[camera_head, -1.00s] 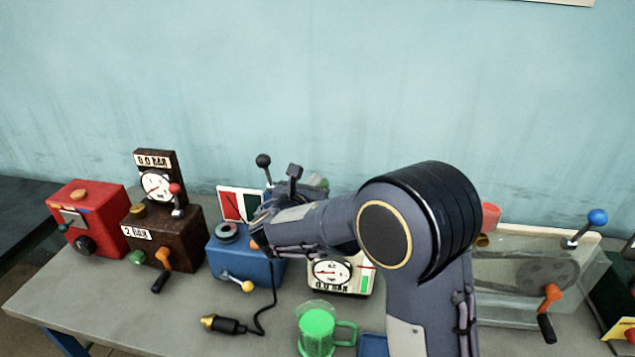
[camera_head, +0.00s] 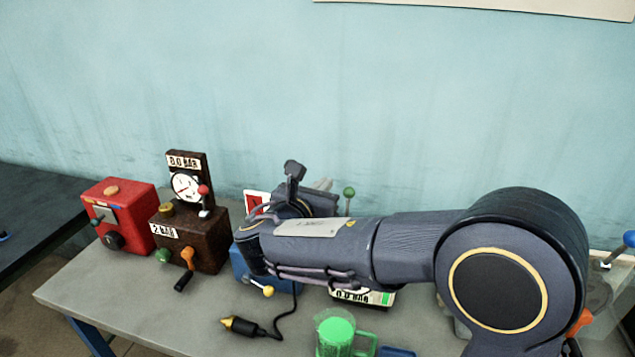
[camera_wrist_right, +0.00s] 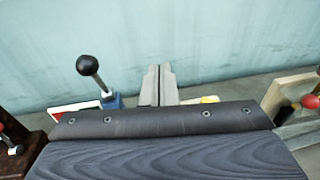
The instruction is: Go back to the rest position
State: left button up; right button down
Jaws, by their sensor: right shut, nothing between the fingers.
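My right arm crosses the head view from the right, its wrist in front of the blue machine (camera_head: 242,262). My right gripper's two grey fingers (camera_wrist_right: 158,72) are together with nothing between them in the right wrist view. They point toward the wall, beside a black ball-topped lever (camera_wrist_right: 88,68). In the head view the arm's wrist mostly hides the gripper. My left gripper is not in view.
On the grey table (camera_head: 130,300) stand a red box (camera_head: 128,222), a brown gauge box (camera_head: 190,242) and a green mug (camera_head: 336,335). A black plug with a cord (camera_head: 240,326) lies in front. My arm partly covers the white gauge (camera_head: 362,297).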

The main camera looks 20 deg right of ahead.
jog(key=s+d+f+m+g+y, duration=0.35)
jog(key=s+d+f+m, duration=0.3)
jog(key=s, duration=0.25)
jog(key=s+d+f+m+g+y, duration=0.3)
jog(key=s+d+f+m+g, duration=0.25)
jog(key=s+m, duration=0.3)
jog(key=s+a+f+m+t+y, duration=0.2)
jog(key=s+a+m+y, duration=0.6)
jog(key=s+m, duration=0.5)
jog(key=shift+s+a+f+m, duration=0.15)
jog(key=shift+a+f+m, duration=0.1)
jog(key=shift+a+m, duration=0.55)
